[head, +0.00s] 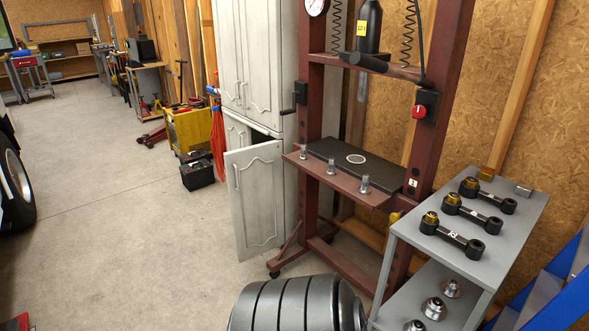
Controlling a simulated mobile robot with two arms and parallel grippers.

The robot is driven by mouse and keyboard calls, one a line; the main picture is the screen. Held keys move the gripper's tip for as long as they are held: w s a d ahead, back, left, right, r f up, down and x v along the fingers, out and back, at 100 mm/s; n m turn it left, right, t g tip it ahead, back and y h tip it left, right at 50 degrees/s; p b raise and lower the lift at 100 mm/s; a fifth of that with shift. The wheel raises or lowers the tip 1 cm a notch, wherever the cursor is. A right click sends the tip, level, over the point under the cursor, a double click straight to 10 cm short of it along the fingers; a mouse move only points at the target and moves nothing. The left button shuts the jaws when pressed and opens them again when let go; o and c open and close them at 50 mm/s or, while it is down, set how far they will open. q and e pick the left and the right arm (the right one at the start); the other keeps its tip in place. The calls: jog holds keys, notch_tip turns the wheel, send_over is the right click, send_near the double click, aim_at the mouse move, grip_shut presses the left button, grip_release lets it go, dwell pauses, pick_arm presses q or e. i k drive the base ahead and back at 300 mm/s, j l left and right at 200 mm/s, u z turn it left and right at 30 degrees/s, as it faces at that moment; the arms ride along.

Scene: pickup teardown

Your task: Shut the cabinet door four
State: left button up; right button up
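A tall whitish wooden cabinet (285,60) stands against the wall at the upper middle. Its two upper doors (240,50) look shut. One lower door (258,200) stands ajar, swung out toward me, with a dark gap above its top edge. I take it for cabinet door four, but no number is readable on it. A slim handle (236,178) is near its left edge. Part of another lower door (235,131) shows behind it. Neither of my grippers is in view.
A dark red press frame (440,95) stands right of the door, its foot close by. A grey shelf cart (505,222) with metal parts is at the right. A black ribbed drum-like object (290,308) is at the bottom. Open concrete floor (120,240) lies to the left.

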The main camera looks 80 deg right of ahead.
aim_at(254, 174)
jog(key=z, duration=2.5)
